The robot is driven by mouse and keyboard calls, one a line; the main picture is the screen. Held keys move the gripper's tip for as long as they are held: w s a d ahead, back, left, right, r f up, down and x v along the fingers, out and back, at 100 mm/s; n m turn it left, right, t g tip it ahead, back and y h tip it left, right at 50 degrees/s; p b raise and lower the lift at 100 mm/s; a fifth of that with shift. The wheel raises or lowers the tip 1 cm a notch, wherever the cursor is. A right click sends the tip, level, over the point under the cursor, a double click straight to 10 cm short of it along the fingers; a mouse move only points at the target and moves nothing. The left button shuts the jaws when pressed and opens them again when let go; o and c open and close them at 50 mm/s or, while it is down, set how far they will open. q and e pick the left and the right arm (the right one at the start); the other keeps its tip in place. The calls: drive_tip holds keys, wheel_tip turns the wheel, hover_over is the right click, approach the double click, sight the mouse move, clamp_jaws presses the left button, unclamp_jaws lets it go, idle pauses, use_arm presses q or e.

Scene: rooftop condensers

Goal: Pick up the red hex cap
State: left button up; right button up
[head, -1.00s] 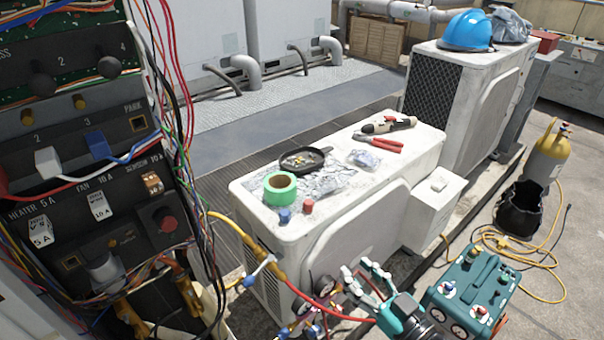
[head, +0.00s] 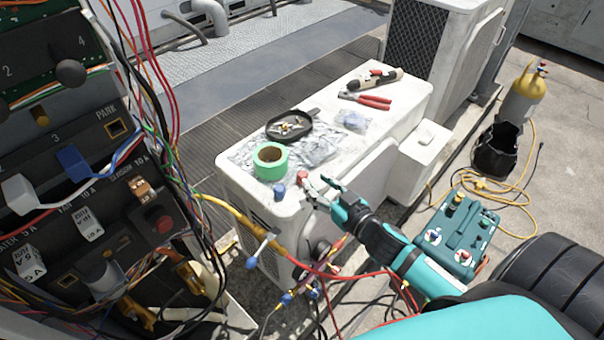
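The red hex cap (head: 303,175) sits on the front edge of the white condenser unit's top (head: 390,105). A blue cap (head: 280,190) stands just to its left. My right gripper (head: 313,182) comes in from the lower right, its fingers spread and pointing at the red cap. One fingertip overlaps the cap's lower edge in the picture; I cannot tell whether it touches. Nothing shows between the fingers. My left gripper is not in view.
Green tape (head: 270,160), a black pan (head: 292,127) with small parts, a plastic bag (head: 351,120), red-handled pliers (head: 366,101) and a cordless tool (head: 375,79) share the top. Hoses and wires hang from the open panel (head: 85,150) at left.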

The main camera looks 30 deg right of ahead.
sight(302, 173)
drive_tip(key=shift+f+x, duration=0.15)
drive_tip(key=shift+x, duration=1.6)
drive_tip(key=shift+f+x, duration=0.2)
drive_tip(key=shift+x, duration=1.5)
drive_tip(key=shift+s+a, duration=0.1)
drive_tip(key=shift+a, duration=0.1)
drive_tip(key=c, duration=0.6)
drive_tip(key=shift+c, duration=0.2)
